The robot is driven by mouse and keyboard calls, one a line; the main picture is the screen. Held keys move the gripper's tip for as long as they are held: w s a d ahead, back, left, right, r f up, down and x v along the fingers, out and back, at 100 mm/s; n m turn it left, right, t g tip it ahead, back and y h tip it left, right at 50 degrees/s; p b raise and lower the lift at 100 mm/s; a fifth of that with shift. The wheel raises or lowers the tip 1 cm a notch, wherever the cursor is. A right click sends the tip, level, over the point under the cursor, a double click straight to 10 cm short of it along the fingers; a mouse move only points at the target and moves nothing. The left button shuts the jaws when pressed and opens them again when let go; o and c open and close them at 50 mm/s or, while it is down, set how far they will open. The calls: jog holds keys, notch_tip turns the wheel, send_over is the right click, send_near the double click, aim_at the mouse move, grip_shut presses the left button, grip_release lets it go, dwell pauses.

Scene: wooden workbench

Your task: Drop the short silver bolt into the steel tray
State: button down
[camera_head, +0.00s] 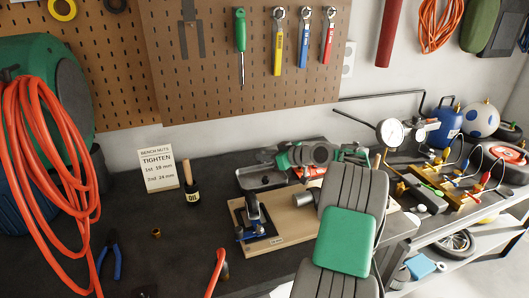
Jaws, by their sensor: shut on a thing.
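The steel tray (262,187) is a shallow grey tray on the bench, behind the wooden board. My gripper (267,157) is at the end of my arm, which reaches in from the lower right. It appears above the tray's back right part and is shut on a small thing. That thing is too small and too dark to make out clearly. I see no short silver bolt lying loose elsewhere on the bench. My wrist and arm hide part of the tray's right side and the bench behind it.
A wooden board (290,226) with a blue-handled clamp (253,217) stands in front of the tray. Pliers (111,255) and a brass nut (156,232) lie front left.

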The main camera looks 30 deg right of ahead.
jog(key=c, duration=1.4)
grip_release()
jog(key=shift+c, duration=0.2)
jog(key=b+v, duration=0.1)
jog(key=v, duration=0.7)
jog(key=shift+b, duration=0.35)
